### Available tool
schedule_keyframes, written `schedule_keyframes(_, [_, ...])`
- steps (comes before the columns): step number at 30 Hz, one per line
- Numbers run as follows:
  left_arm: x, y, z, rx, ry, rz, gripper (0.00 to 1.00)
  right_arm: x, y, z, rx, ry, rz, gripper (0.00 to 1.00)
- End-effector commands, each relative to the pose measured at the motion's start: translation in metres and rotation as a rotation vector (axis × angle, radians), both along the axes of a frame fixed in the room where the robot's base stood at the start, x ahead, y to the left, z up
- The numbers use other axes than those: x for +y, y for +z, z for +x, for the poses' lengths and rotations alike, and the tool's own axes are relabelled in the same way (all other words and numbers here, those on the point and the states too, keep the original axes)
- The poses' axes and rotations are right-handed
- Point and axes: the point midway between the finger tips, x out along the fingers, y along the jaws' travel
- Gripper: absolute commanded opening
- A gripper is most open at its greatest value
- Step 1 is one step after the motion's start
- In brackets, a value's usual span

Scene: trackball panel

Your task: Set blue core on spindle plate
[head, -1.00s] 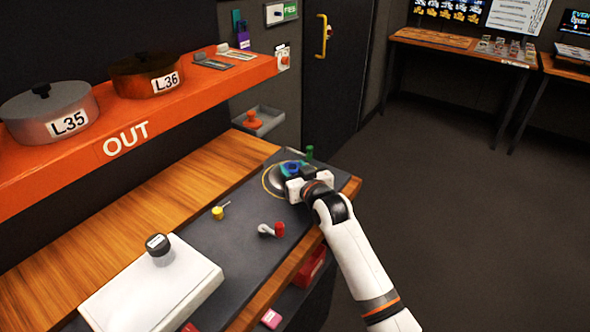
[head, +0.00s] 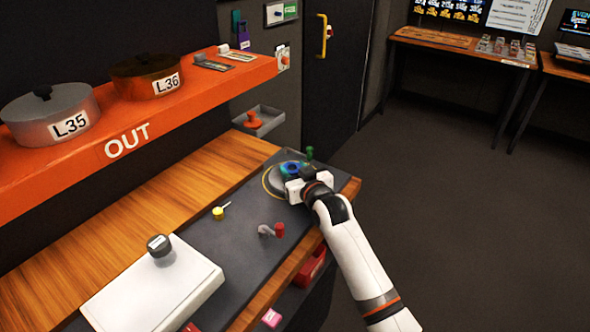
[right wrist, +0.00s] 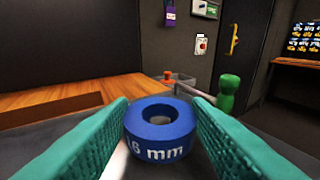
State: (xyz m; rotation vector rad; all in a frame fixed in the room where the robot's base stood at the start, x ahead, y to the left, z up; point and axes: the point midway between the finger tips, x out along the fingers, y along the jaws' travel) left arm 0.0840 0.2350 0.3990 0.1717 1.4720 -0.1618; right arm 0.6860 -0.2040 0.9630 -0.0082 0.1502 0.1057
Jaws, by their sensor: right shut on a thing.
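The blue core (head: 291,167) is a thick ring with a centre hole and white lettering that ends in "6 mm". It also shows in the right wrist view (right wrist: 160,128), between the teal fingers of my right gripper (right wrist: 160,135). In the head view my right gripper (head: 292,173) is shut on the core over the round grey spindle plate (head: 273,183), which has a yellow ring around it. The gripper and core hide much of the plate, so I cannot tell whether the core touches it. My left gripper is not in view.
A green peg-shaped piece (head: 309,153) stands just beyond the gripper. A yellow-knobbed piece (head: 218,213) and a red-knobbed lever (head: 279,230) are on the dark mat. A white box with a dark knob (head: 160,285) is at the front left. An orange shelf (head: 200,99) overhangs the left.

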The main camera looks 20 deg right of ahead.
Motion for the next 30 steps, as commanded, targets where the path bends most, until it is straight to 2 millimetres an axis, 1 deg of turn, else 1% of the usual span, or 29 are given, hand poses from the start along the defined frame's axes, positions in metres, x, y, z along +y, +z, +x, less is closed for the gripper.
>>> schedule_keyframes(11, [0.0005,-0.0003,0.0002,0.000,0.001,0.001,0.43,-0.0002,-0.0003,0.0000,0.000,0.000,0.000,0.22])
schedule_keyframes(21, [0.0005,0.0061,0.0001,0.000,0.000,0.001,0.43,-0.0002,0.0004,-0.0002,0.001,0.000,0.000,0.22])
schedule_keyframes(30, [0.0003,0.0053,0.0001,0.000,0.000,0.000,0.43,-0.0003,-0.0006,-0.0002,0.000,0.000,0.000,0.22])
